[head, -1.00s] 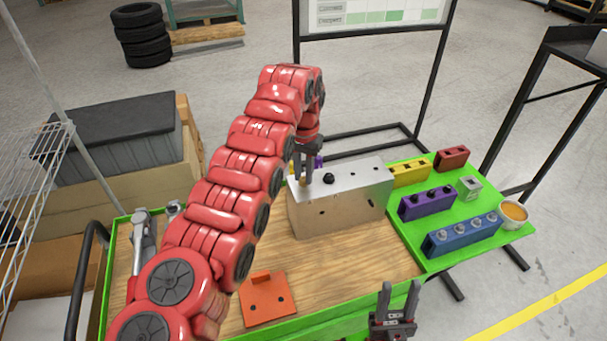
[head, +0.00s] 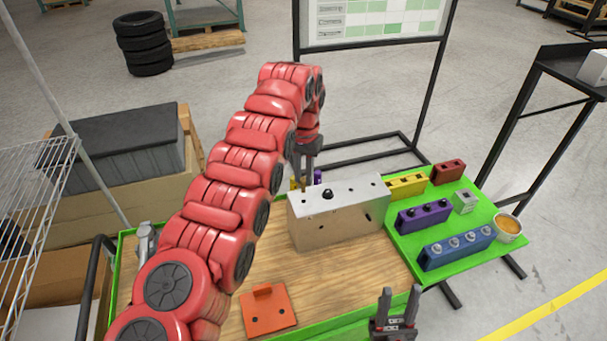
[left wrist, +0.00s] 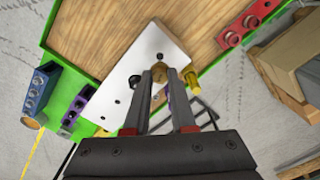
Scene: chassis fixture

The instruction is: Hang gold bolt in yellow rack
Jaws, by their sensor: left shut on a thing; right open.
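My left gripper (head: 306,176) is at the left end of the silver chassis block (head: 336,222), pointing down. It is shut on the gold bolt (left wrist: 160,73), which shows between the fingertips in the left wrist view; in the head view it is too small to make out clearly. I cannot tell whether the bolt is clear of the block's top. The yellow rack (head: 407,185) stands on the green side tray (head: 408,249), right of the block, with dark openings in its top. My right gripper (head: 396,312) is open and empty at the front edge.
A black bolt (head: 327,193) stands in the block's top. Near the yellow rack are the purple rack (head: 424,216), blue rack (head: 456,247), red rack (head: 448,172) and a bowl (head: 508,228). An orange bracket (head: 268,308) lies on the wooden table in front.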

